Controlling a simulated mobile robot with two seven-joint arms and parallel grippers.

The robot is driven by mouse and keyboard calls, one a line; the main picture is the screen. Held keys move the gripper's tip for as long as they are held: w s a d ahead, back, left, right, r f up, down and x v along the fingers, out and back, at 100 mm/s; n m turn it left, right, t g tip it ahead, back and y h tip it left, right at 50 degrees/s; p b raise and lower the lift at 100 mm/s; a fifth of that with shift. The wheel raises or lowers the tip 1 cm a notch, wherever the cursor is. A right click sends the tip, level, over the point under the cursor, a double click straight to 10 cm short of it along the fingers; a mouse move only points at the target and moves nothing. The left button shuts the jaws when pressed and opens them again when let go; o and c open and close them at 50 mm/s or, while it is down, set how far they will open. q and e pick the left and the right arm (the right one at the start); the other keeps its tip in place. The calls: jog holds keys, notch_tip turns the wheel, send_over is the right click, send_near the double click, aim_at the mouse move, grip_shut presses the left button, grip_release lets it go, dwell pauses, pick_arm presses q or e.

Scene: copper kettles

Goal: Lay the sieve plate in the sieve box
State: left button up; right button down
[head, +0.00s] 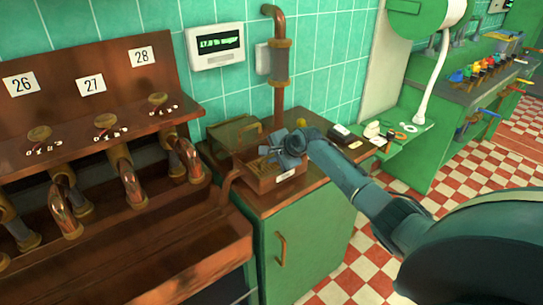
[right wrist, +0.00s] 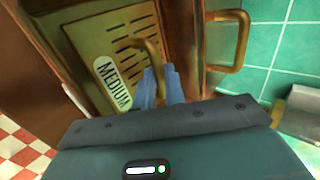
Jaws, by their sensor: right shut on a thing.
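The sieve plate (right wrist: 130,32) is brass with dark slots, a bent handle and a MEDIUM label. My right gripper (right wrist: 160,88) is shut on its handle, with the blue fingers around the bar. In the head view the right gripper (head: 283,153) is over the sieve box (head: 270,184), a copper-brown open box on the green cabinet. In the wrist view the plate appears framed by the box's walls; I cannot tell whether it rests on the bottom or hangs slightly above. My gripper hides part of the plate. My left gripper is not in view.
A brown lid-like piece with a brass handle (right wrist: 241,42) stands behind the box. A copper pipe (head: 279,75) rises at the wall. The numbered kettle bench (head: 92,150) borders the left.

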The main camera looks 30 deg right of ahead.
jog(key=shift+w+r, duration=0.1)
jog(key=shift+r, duration=0.05)
jog(key=c, duration=1.8)
grip_release()
jog(key=shift+f, duration=0.2)
jog(key=o, duration=0.3)
jog(key=shift+s+r, duration=0.15)
jog(key=shift+s, duration=0.05)
jog(key=v, duration=1.2)
jog(key=shift+w+p, duration=0.1)
jog(key=shift+p, duration=0.3)
